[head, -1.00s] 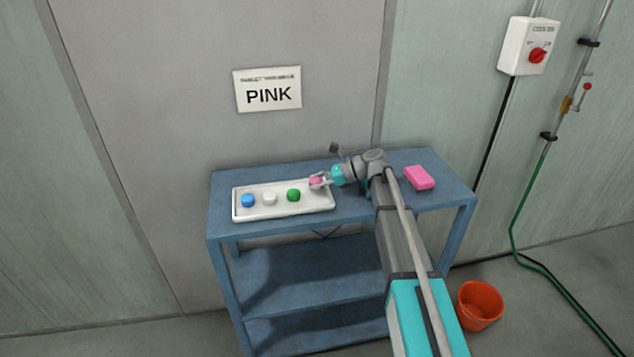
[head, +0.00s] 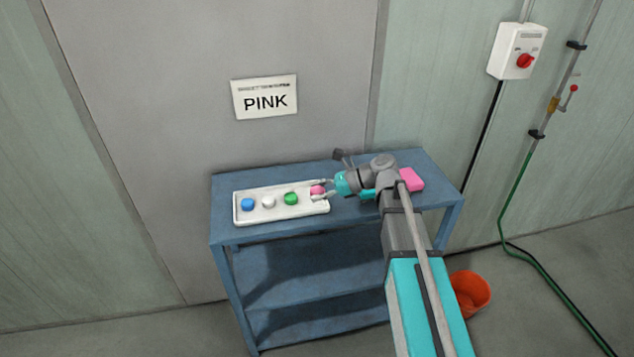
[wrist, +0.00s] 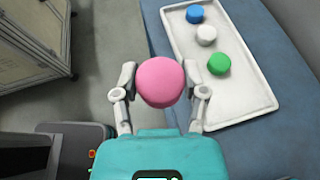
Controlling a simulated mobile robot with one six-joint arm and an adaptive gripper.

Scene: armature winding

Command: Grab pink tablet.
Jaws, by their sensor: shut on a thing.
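The pink tablet (wrist: 160,82) is a round, thick disc held between the two fingers of my gripper (wrist: 160,92) in the wrist view. In the head view the pink tablet (head: 317,190) shows at the right end of the white tray (head: 281,216), between the fingertips of my gripper (head: 321,190). In the wrist view it appears beside the tray (wrist: 258,107), close to the camera. Its exact height above the tray is hard to tell. Blue (head: 248,204), white (head: 269,202) and green (head: 291,198) tablets sit in a row in the tray.
The tray stands on a blue shelved table (head: 228,232). A pink block (head: 411,179) lies on the table's right side, partly behind my arm. A sign (head: 264,97) reading PINK hangs on the wall. An orange bucket (head: 472,291) stands on the floor at right.

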